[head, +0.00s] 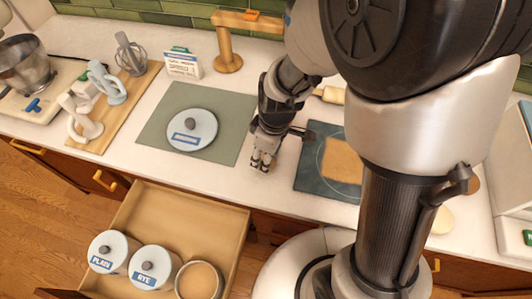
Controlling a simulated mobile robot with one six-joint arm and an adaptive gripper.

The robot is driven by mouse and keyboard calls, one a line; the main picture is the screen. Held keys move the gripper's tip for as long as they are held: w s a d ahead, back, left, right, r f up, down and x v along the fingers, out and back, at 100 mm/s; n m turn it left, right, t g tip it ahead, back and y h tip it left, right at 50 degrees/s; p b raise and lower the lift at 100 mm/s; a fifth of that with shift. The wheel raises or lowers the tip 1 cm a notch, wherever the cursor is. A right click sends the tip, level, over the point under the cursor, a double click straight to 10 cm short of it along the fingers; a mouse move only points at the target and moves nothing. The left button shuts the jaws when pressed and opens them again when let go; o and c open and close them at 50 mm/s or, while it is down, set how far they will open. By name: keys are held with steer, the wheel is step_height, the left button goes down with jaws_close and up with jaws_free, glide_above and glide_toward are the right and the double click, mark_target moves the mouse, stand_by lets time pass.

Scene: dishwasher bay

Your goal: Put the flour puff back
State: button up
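I cannot pick out a flour puff for certain. A round cream object (440,220) on the counter at the right is partly hidden behind my arm. A pale round lid (185,133) with a grey knob and blue label lies on the green mat (157,108). An open canister (199,283) without a lid stands in the open drawer (222,228), with tan content. My gripper (262,164) points down over the counter's front part, between the green mat and a dark mat. I see nothing clearly between its fingers, and their gap is too small to judge.
Lidded canisters marked PLAIN (103,262) and RYE (143,276) stand beside the open canister. The dark mat (313,181) bears a flat tan sheet (342,161). A wooden stand (228,62), white card (183,66), whisk (130,58) and scale with bowl (26,68) stand behind and left.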

step_height(320, 180, up, 12)
steer(key=d+p, duration=0.1)
steer(key=p, duration=0.3)
steer(key=s+d+r+m+t+h, duration=0.1)
steer(key=s+d+r+m+t, duration=0.2)
steer(key=s+d+r+m, duration=0.6)
steer(key=s+r+m, duration=0.3)
steer(key=s+r, duration=0.1)
steer(key=shift+s+d+t, duration=0.2)
steer(key=shift+d+t, duration=0.15)
steer(key=shift+t, duration=0.05)
steer(key=shift+r, duration=0.1)
steer(key=shift+c, duration=0.3)
